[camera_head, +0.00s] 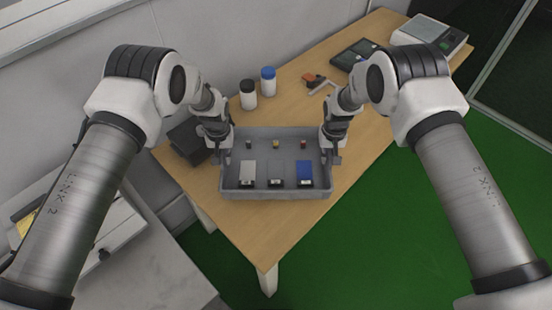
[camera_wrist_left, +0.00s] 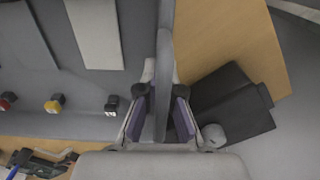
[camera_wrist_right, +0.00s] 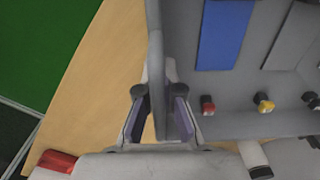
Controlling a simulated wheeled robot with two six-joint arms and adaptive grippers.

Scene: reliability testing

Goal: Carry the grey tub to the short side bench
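The grey tub (camera_head: 275,133) stands on the wooden table (camera_head: 262,230). It holds flat white, grey and blue pieces in front and several small coloured parts behind. My left gripper (camera_head: 221,158) is at the tub's left wall; in the left wrist view its fingers (camera_wrist_left: 163,105) stand on either side of that wall (camera_wrist_left: 164,60). My right gripper (camera_head: 332,158) is at the right wall; in the right wrist view its fingers (camera_wrist_right: 160,105) straddle that wall (camera_wrist_right: 156,60). Both look open, with pad faces showing. Which surface is the short side bench is unclear.
A black box (camera_head: 189,140) sits close left of the tub. An orange-red tool (camera_head: 314,80), a dark tray (camera_head: 355,55) and a device (camera_head: 428,38) lie farther right. A pale surface (camera_head: 125,225) is at left.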

